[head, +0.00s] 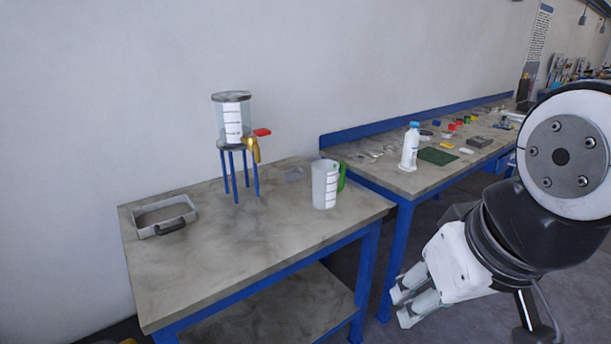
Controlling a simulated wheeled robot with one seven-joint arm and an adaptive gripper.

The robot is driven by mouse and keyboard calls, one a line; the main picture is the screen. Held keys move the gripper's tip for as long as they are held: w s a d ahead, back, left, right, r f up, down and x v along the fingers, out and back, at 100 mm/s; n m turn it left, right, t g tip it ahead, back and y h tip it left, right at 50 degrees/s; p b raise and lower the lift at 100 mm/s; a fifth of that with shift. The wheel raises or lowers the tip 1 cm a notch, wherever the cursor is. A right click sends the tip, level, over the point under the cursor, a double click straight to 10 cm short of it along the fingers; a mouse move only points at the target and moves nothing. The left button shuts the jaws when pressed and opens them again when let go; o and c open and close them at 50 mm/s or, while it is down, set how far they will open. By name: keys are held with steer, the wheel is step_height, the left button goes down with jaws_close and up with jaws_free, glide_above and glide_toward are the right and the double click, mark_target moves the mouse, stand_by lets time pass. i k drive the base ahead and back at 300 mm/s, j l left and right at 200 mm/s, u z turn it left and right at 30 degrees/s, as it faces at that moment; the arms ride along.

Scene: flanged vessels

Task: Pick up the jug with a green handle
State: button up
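The jug (325,186) is a clear, upright vessel with white label markings. It stands near the right front part of the grey table (215,250). Its green handle (342,177) is on its right side, facing the other bench. My gripper (398,306) is at the lower right, in front of the tables and below the jug in the picture. It is well apart from the jug and touches nothing that I can see. Its two fingers point down and left with a small gap between them, and nothing shows in it.
A clear tank (232,118) with a brass tap (253,150) and red lever stands on a blue stand (239,174) behind the jug. A grey tray (163,216) sits at the left. A white bottle (410,148) and a green mat (438,156) are on the right bench. The table's front is clear.

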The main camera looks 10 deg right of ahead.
mark_target(323, 172)
steer(key=i+j+z, duration=0.25)
steer(key=z, duration=0.15)
steer(key=i+j+z, duration=0.25)
steer(key=j+z, duration=0.2)
